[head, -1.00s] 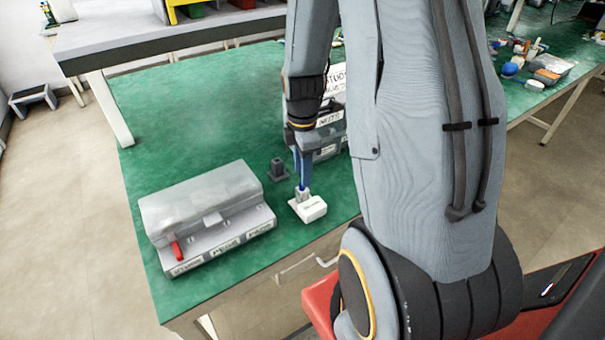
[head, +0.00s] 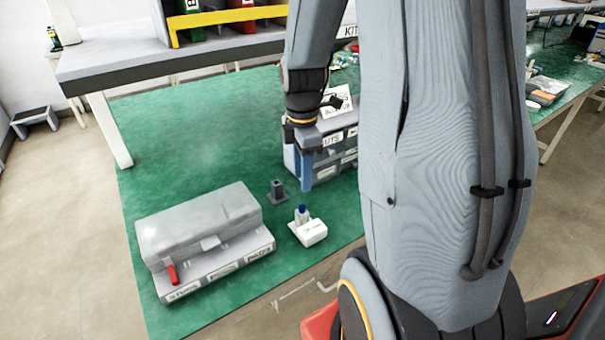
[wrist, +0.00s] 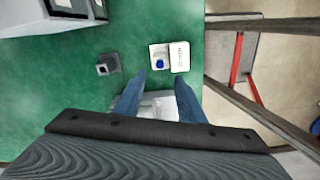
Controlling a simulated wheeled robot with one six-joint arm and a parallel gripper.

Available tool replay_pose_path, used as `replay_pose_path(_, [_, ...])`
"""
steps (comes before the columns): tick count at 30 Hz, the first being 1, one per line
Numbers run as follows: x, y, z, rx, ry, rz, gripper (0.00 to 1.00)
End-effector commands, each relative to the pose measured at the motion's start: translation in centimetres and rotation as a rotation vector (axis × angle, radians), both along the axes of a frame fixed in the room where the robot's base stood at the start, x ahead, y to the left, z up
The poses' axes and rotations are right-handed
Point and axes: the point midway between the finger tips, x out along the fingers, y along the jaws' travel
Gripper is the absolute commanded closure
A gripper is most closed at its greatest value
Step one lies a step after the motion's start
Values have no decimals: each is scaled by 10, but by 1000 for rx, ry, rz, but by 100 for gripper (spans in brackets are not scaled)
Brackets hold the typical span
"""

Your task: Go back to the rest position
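My gripper (head: 306,172) hangs in the air over the green bench, above and behind a small white device with a blue top (head: 311,231). In the wrist view my gripper's two blue fingers (wrist: 160,95) are spread apart with nothing between them. The white device (wrist: 170,57) stands on the bench ahead of the fingertips, apart from them, with its blue top (wrist: 159,62) uncovered. My arm covers part of the bench in the head view.
A dark grey post on a square base (head: 277,191) stands beside the white device. A grey lidded case with a red latch (head: 200,235) lies at the left. A labelled grey drawer box (head: 334,165) stands behind my gripper. The bench's back left is clear.

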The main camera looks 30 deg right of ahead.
Motion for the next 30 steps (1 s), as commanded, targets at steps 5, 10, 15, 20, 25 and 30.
replay_pose_path(5, [0, 0, 0, 0, 0, 0, 64])
replay_pose_path(10, [0, 0, 0, 0, 0, -2, 64])
replay_pose_path(15, [-4, 11, 2, -2, -9, -86, 64])
replay_pose_path(20, [-13, 37, 7, -2, -30, -303, 64])
replay_pose_path(25, [-27, 65, 11, 7, -56, -576, 64])
replay_pose_path(30, [-43, 92, 14, 28, -79, -848, 64])
